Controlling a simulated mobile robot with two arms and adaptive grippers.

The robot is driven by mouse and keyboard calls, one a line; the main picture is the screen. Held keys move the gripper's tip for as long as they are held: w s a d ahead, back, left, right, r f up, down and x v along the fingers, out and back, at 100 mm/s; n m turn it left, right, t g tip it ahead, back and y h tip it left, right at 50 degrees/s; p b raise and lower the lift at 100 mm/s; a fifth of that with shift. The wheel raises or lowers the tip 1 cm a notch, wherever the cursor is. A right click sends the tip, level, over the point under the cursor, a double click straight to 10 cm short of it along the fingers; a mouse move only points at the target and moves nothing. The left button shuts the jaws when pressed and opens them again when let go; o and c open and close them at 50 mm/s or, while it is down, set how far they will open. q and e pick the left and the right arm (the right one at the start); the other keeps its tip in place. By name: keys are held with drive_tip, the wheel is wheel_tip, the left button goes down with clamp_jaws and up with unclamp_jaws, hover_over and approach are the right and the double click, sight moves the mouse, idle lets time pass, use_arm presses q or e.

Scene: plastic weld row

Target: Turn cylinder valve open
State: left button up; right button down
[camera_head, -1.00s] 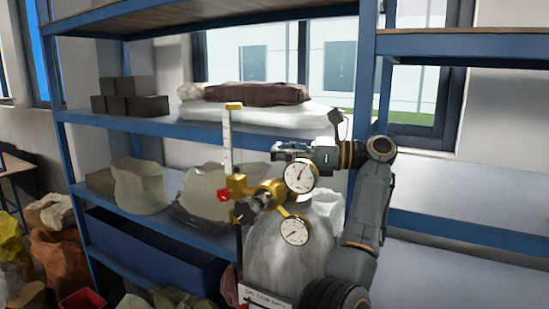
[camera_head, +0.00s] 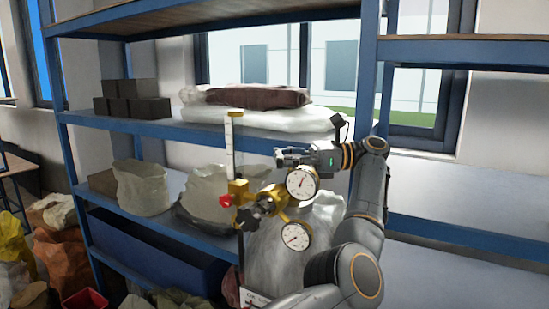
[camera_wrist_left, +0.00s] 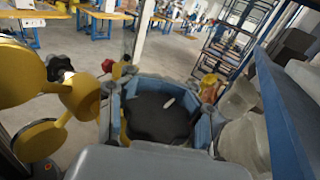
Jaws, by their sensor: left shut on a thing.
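The gas cylinder (camera_head: 275,260) is grey and stands in front of the shelves, its lower part out of frame. A brass regulator (camera_head: 262,197) on it carries an upper gauge (camera_head: 301,184), a lower gauge (camera_head: 296,236) and a black knob (camera_head: 248,217). My left gripper (camera_head: 284,156) is at the top of the cylinder, just above the upper gauge. In the left wrist view, a dark round valve handwheel (camera_wrist_left: 158,117) sits between the fingers of my left gripper (camera_wrist_left: 160,103), which are shut on it. In the head view the handwheel is hard to make out. My right gripper is not in view.
A clear flow tube (camera_head: 230,150) and a red knob (camera_head: 226,201) stand left of the regulator. Blue shelves (camera_head: 170,128) with sacks and dark blocks (camera_head: 128,92) stand behind. A blue bin (camera_head: 150,252) is on a lower shelf.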

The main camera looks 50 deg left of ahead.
use_arm(q)
drive_tip(key=o, duration=1)
drive_tip(key=shift+c, duration=0.2)
drive_tip(key=o, duration=0.3)
drive_tip(key=shift+w+d, duration=0.15)
drive_tip(key=shift+w, duration=0.1)
drive_tip(key=shift+y, duration=0.3)
